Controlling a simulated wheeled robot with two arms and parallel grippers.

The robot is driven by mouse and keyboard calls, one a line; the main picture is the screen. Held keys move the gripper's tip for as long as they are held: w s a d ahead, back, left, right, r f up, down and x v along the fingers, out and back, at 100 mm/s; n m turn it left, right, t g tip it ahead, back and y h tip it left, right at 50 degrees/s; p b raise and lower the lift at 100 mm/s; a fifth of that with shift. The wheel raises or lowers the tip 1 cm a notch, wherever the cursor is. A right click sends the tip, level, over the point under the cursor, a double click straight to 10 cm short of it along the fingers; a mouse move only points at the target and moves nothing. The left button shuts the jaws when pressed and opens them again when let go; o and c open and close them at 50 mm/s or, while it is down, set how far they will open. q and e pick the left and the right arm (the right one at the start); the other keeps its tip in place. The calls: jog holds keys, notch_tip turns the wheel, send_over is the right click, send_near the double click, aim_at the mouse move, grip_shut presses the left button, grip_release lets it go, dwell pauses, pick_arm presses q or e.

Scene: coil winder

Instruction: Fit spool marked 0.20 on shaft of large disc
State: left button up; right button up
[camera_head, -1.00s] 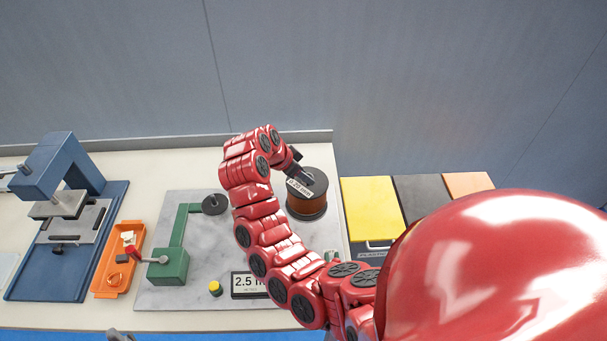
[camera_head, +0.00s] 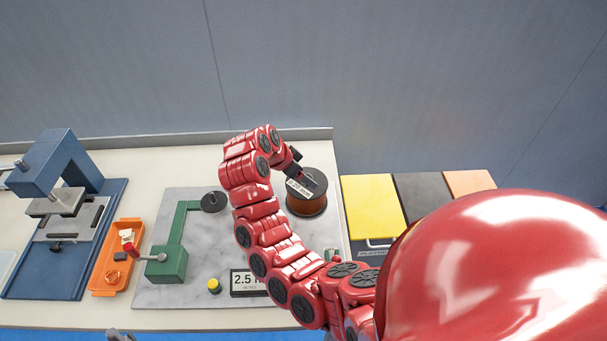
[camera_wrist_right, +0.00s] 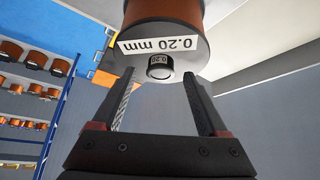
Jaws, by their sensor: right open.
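The spool marked 0.20 mm (camera_head: 307,205), copper-brown with dark flanges, stands upright at the right rear of the grey marbled plate. In the right wrist view the spool (camera_wrist_right: 165,14) fills the top, with its white label and a short round hub end marked 0.20 (camera_wrist_right: 160,68). My right gripper (camera_head: 303,178) is at the spool's top; its open fingers (camera_wrist_right: 159,78) lie on either side of the hub end, with visible gaps. A dark disc with a short pin (camera_head: 214,202) sits at the green arm's end. Any disc or shaft under the spool is hidden.
The green crank stand (camera_head: 168,265), a yellow button (camera_head: 214,286) and a display (camera_head: 247,283) share the marbled plate (camera_head: 190,294). An orange tray (camera_head: 103,283) and blue press (camera_head: 58,160) are left; yellow (camera_head: 372,207), dark and orange lids are right. My right arm hides the plate's middle.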

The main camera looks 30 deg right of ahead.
jog(key=p+v, duration=0.9)
jog(key=v, duration=0.8)
jog(key=shift+r, duration=0.15)
